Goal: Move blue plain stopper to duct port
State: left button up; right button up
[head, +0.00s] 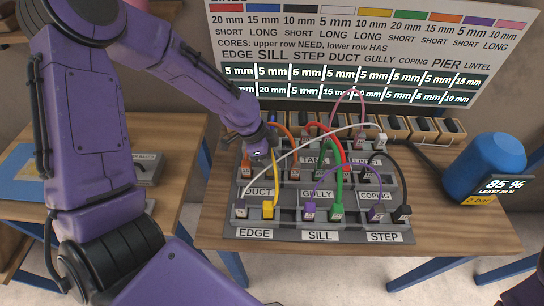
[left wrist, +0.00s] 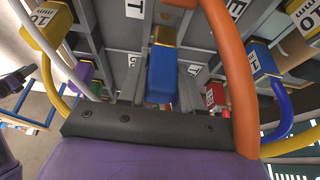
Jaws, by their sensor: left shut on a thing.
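My left gripper (head: 262,152) is over the left part of the grey port board (head: 285,222), just above the DUCT label (head: 258,191). In the left wrist view it is shut on the blue plain stopper (left wrist: 161,78), a blue block with a gold-coloured end pointing at the board. The stopper has no cable. In the head view the gripper hides the stopper. The duct port is largely hidden behind the gripper, and I cannot tell whether the stopper touches it.
Several coloured cables cross the board close to my left gripper, including an orange cable (left wrist: 228,70) and a yellow cable (head: 275,175). A blue cylinder (head: 487,165) and a display (head: 505,187) are at the right. A sign stands at the back.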

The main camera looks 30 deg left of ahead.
pick_arm(q)
jog(key=shift+f+b, duration=1.3)
jog(key=shift+f, duration=0.75)
jog(key=o, duration=1.1)
jog(key=shift+o, duration=0.2)
jog(key=shift+r, duration=0.1)
jog(key=v, duration=1)
jog(key=shift+r, duration=0.2)
